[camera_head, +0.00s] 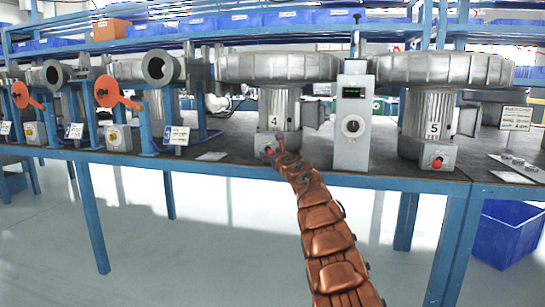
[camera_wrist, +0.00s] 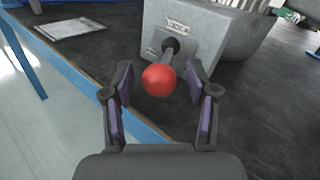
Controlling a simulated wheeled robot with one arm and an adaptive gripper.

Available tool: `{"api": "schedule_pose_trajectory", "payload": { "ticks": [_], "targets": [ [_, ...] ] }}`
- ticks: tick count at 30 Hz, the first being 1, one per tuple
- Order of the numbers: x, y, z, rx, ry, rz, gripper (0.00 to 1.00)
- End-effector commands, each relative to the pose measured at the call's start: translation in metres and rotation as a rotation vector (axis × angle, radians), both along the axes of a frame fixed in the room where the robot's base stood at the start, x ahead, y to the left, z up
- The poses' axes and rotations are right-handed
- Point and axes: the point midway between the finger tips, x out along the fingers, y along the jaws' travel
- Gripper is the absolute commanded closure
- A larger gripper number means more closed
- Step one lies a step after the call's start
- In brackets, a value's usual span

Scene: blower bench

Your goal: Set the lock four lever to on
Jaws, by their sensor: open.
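The lock four lever has a red ball knob (camera_wrist: 159,80) on a short dark rod, coming out of a grey box (camera_wrist: 205,28) with a small label plate. In the wrist view the knob sits between the fingertips of my open gripper (camera_wrist: 160,82), with a gap on each side. In the head view my gripper (camera_head: 274,150) is at the front of the grey base under the blower marked 4 (camera_head: 279,110); the lever's knob (camera_head: 268,150) shows only as a small red spot there. I cannot read the lever's label.
A grey control post (camera_head: 352,120) with a dial stands right of blower 4. Blower 5 (camera_head: 432,125) has a similar red-knobbed lever (camera_head: 437,163). Orange handwheels (camera_head: 107,91) are at the left. The blue bench edge (camera_head: 230,170) runs below my gripper.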

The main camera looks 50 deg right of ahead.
Motion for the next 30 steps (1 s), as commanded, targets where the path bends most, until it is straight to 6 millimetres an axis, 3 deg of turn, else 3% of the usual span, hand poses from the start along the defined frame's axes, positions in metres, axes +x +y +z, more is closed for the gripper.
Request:
{"api": "schedule_pose_trajectory", "payload": {
  "ticks": [30],
  "targets": [
    [-0.038, 0.015, 0.003, -0.006, -0.001, -0.003, 0.42]
  ]
}}
